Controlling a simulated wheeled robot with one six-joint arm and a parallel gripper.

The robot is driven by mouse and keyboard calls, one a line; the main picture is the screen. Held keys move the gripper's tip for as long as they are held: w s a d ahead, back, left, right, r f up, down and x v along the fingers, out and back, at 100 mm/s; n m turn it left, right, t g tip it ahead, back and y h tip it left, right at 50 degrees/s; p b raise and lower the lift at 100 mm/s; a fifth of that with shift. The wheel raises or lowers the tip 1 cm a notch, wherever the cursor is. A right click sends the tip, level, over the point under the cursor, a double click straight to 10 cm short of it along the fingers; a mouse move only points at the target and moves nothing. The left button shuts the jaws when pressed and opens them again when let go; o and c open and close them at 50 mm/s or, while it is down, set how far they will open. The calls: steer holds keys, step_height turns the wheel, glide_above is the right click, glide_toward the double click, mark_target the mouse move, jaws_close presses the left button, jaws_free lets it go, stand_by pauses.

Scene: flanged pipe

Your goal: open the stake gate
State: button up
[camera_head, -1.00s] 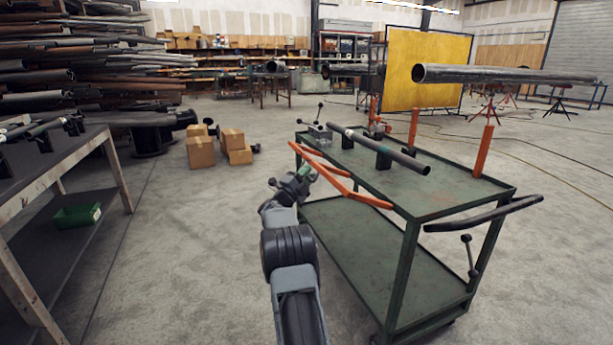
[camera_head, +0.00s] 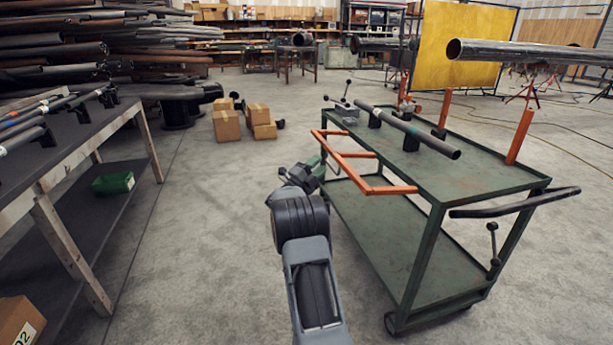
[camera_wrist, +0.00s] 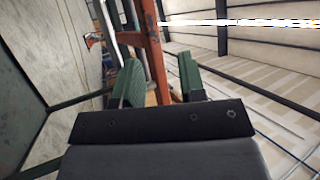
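The orange stake gate (camera_head: 345,165) is a rail with several short bars at the left side of the green cart (camera_head: 455,175). It leans out from the cart's top edge, with its rail out over the floor. My gripper (camera_head: 318,168) is beside the rail in the head view, small and partly hidden by my wrist. In the wrist view my gripper (camera_wrist: 160,82) has its two green-padded fingers apart. Contact cannot be told.
On the cart lie a dark pipe (camera_head: 410,130) on supports and a clamp (camera_head: 345,112). Two orange posts stand at its far side. A workbench (camera_head: 70,145) stands at left, cardboard boxes (camera_head: 227,124) on the floor. The floor between is clear.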

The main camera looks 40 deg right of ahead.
steer(key=p+v, duration=0.1)
steer(key=v, duration=0.5)
steer(key=shift+a+f, duration=0.25)
steer(key=shift+f, duration=0.05)
steer(key=shift+s, duration=0.1)
